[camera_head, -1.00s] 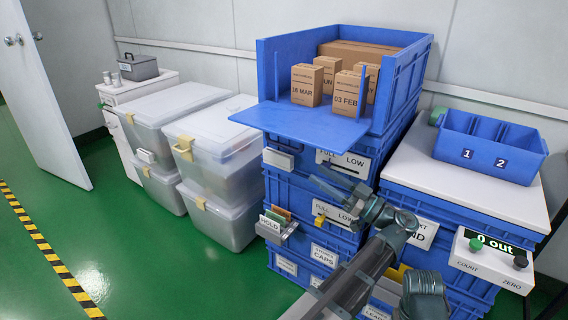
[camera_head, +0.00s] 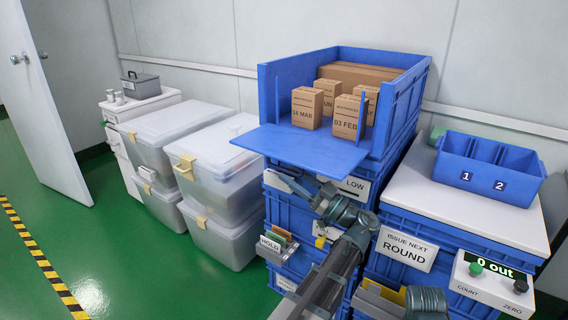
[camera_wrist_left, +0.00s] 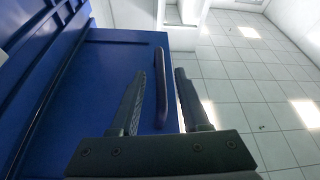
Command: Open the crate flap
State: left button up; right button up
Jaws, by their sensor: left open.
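The blue crate (camera_head: 402,100) stands on top of the stack. Its front flap (camera_head: 300,146) lies folded out, about level, toward me. My left gripper (camera_head: 300,186) is just below the flap, partly hidden by its own wrist. In the left wrist view the open gripper (camera_wrist_left: 159,71) points upward along a blue panel (camera_wrist_left: 105,75), which seems to be the flap's underside. My right gripper is not in view.
Several brown boxes (camera_head: 347,118) stand inside the crate near the flap. A divided blue bin (camera_head: 488,165) sits on the white top at right. Clear lidded tubs (camera_head: 212,150) stand left of the stack. Coloured cards (camera_head: 278,237) stick out below the gripper.

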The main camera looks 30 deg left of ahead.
aim_at(284, 169)
pick_arm(q)
jog(key=shift+p+x, duration=0.4)
jog(key=shift+x, duration=1.15)
grip_shut()
dwell(0.3)
